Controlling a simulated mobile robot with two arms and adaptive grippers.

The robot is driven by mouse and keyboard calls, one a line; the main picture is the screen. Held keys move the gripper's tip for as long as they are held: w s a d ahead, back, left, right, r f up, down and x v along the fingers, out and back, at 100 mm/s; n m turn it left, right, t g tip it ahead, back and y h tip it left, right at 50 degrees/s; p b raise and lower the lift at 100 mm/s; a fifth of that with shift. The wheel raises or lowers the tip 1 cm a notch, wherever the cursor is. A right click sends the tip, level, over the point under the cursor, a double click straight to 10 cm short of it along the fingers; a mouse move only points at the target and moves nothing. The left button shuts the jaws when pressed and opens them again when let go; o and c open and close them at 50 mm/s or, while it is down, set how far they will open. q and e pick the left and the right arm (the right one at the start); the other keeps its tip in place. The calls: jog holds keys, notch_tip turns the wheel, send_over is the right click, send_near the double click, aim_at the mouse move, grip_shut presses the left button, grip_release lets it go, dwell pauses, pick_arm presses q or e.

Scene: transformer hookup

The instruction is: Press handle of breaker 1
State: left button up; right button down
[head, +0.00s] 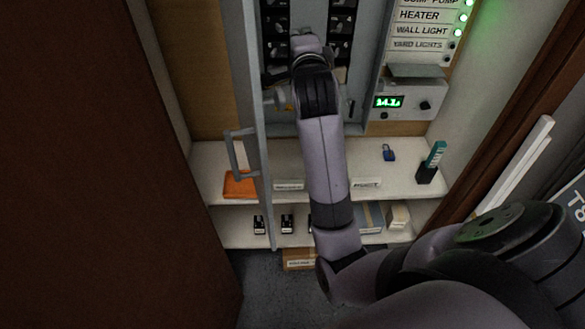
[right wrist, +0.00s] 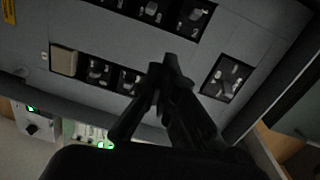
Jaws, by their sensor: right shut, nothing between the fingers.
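The breaker panel (head: 275,60) stands open at the back of the cabinet, with black breakers in columns. My right arm reaches up in front of it and hides part of it in the head view. In the right wrist view, my right gripper (right wrist: 165,72) is shut and empty, its fingertips close in front of the panel face (right wrist: 100,38). Breakers (right wrist: 112,77) sit in a row left of the fingertips, and a single breaker (right wrist: 222,78) sits to their right. I cannot read which one is breaker 1, nor tell whether the fingertips touch anything. My left gripper is out of view.
The grey panel door (head: 250,100) with its handle (head: 234,155) stands open left of my arm. A box with a green display (head: 388,101) is on the right. Shelves below hold a blue padlock (head: 389,153) and an orange item (head: 239,185). A brown door (head: 80,160) fills the left.

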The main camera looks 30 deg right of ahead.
jog(key=s+a+f+n+g+y, duration=0.1)
jog(key=s+a+f+n, duration=0.2)
jog(key=f, duration=0.5)
jog(key=s+a+f+n+g+y, duration=0.2)
jog(key=s+a+f+n, duration=0.1)
jog(key=f+n, duration=0.3)
jog(key=s+a+f+n+g+y, duration=0.2)
jog(key=s+a+f+n, duration=0.1)
jog(key=f, duration=0.7)
jog(key=shift+s+f+n, duration=0.3)
jog(key=shift+s+n, duration=0.45)
jog(key=shift+n, duration=0.05)
